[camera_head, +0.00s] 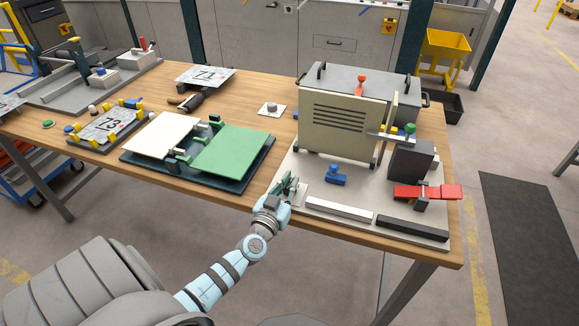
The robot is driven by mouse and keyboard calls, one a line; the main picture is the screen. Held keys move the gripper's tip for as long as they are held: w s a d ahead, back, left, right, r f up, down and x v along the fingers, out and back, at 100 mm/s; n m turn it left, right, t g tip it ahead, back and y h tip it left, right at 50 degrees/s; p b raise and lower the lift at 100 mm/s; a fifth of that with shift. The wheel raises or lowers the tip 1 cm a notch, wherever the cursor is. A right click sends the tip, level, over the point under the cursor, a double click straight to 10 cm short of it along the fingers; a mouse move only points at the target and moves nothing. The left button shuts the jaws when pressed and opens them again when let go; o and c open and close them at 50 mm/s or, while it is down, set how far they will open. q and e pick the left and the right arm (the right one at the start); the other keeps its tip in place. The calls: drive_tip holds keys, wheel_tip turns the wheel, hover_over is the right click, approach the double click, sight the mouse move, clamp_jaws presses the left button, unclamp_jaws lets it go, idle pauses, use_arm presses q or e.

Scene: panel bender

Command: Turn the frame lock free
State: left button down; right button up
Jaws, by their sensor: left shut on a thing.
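My left gripper (288,184) is at the left edge of the pale base plate (313,188), beside a small light block (299,195). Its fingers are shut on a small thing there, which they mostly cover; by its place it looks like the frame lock. I cannot make out its shape or how far it is turned. The cream slotted panel (342,122) stands upright at the back of the base plate, in front of a grey box (385,88). My right gripper is not in view.
A blue clamp-like part (336,175), a white bar (339,209), a black bar (412,228) and a red handle (428,192) sit on the base plate. Left of my gripper lies a dark tray (262,167) with a green plate (229,151) and a white plate (161,134).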

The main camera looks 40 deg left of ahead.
use_arm(q)
drive_tip(key=n+y+p, duration=0.1)
drive_tip(key=n+g+y+p, duration=0.1)
drive_tip(key=n+y+p, duration=0.1)
drive_tip(key=y, duration=0.1)
drive_tip(key=shift+r+g+p, duration=0.3)
drive_tip(key=shift+f+n+g+y+p, duration=0.15)
drive_tip(key=shift+n+g+y+p, duration=0.45)
drive_tip(key=shift+y, duration=0.5)
drive_tip(key=shift+f+n+g+y, duration=0.15)
drive_tip(key=shift+n+g+y, duration=1.15)
drive_tip(key=shift+g+y, duration=0.1)
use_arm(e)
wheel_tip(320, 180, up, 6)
use_arm(q)
drive_tip(key=c, duration=1.7)
unclamp_jaws()
drive_tip(key=v, duration=0.7)
drive_tip(key=shift+s+d, duration=0.2)
drive_tip(key=shift+d, duration=0.15)
